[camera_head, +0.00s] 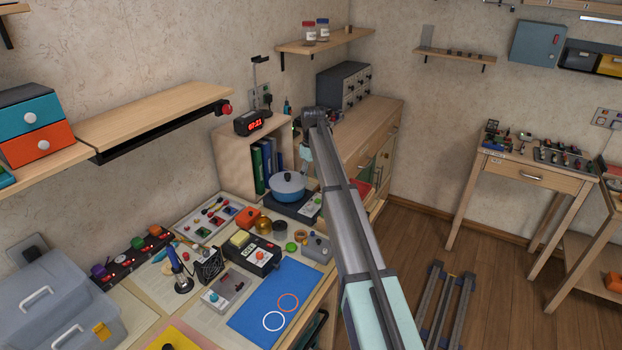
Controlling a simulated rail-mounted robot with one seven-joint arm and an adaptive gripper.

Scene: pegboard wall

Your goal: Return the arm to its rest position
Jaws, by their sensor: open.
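My arm (350,215) rises from the lower right to the middle of the view, its upper end in front of the wooden counter along the wall. A dark joint (312,116) shows at its upper end, with a pale mint part just below and left of it. My gripper cannot be made out; no fingers show, so what it is near is hidden.
A cluttered workbench lies left of my arm, with a blue mat (262,312), a blue pot (287,185) and a grey toolbox (55,300). A wall shelf (150,112) juts out above. A dark rail frame (447,305) lies on the floor at right; floor (420,225) beyond is clear.

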